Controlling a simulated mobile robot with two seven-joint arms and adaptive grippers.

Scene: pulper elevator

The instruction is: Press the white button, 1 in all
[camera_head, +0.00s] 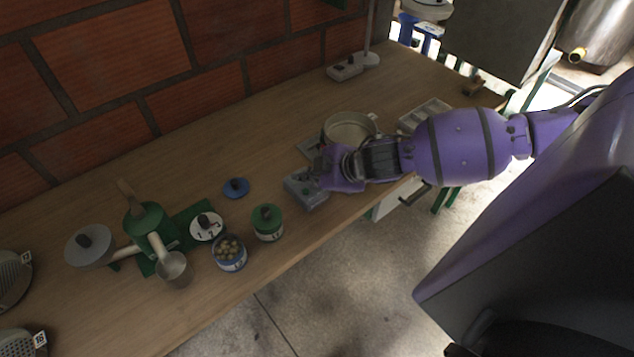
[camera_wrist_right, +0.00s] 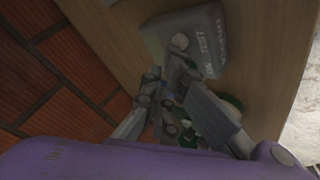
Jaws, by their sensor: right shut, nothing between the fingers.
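My right gripper (camera_head: 325,172) reaches in from the right over the box. In the wrist view the gripper (camera_wrist_right: 165,75) is shut and empty, with its tips close to the pale button. I cannot tell whether they touch. My left gripper is not in view.
A pot (camera_head: 350,131) stands just behind my right gripper. A green jar (camera_head: 267,222), a blue tin (camera_head: 229,254) and a blue lid (camera_head: 236,187) are to the left. A green hand-cranked machine (camera_head: 147,224) is further left. The brick wall (camera_head: 110,60) borders the table's back.

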